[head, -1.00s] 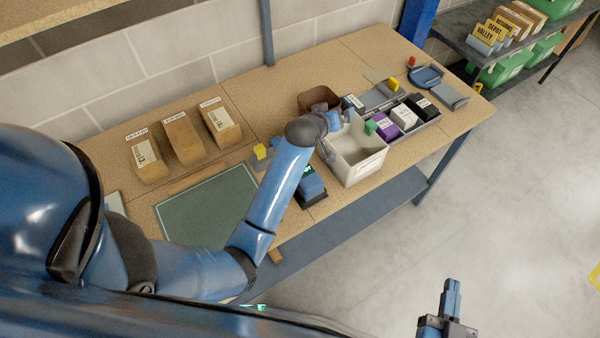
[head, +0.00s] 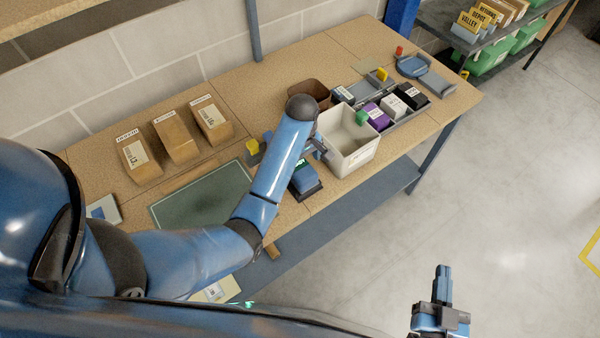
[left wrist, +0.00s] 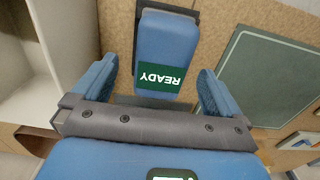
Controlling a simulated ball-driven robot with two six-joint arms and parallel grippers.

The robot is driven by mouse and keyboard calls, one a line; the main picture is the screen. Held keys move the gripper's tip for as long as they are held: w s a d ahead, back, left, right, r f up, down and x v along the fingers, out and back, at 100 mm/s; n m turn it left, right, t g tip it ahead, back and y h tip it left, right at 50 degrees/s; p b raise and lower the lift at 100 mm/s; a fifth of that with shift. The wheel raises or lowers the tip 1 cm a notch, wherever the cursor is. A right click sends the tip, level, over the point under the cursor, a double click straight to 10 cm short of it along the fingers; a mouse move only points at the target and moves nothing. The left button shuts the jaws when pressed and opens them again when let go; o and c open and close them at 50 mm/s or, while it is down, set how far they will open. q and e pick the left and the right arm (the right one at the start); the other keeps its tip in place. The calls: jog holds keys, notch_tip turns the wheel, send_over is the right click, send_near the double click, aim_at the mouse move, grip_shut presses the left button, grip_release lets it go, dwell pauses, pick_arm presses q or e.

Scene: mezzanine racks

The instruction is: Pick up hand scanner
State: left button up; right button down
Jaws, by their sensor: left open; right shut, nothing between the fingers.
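The hand scanner (head: 303,181) is a blue block with a green screen, lying on a dark base near the front edge of the bench. My left arm partly hides it in the head view. In the left wrist view the scanner (left wrist: 165,50) shows its READY label upside down. My left gripper (head: 318,147) is open and close to the scanner. In the left wrist view its fingers (left wrist: 155,90) stand on either side of the scanner's near end, with gaps. My right gripper (head: 442,285) is shut and empty, off the bench over the floor.
A white bin (head: 350,155) stands right beside the left gripper. A brown container (head: 309,90) is behind it. A dark green mat (head: 203,196) lies left of the scanner. Several cartons (head: 176,140) stand behind the mat. A tray with coloured boxes (head: 395,105) is at the right.

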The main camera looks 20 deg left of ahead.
aim_at(300, 172)
pick_arm(q)
jog(key=shift+f, duration=0.85)
jog(key=shift+s+a+f+p, duration=0.1)
jog(key=shift+a+f+p, duration=0.05)
jog(key=shift+f+p, duration=0.4)
jog(key=shift+a+f+p, duration=0.1)
jog(key=shift+f+p, duration=0.4)
jog(key=shift+f, duration=1.55)
jog(key=shift+c, duration=0.3)
jog(key=c, duration=1.1)
jog(key=shift+c, duration=0.2)
jog(key=shift+r, duration=0.15)
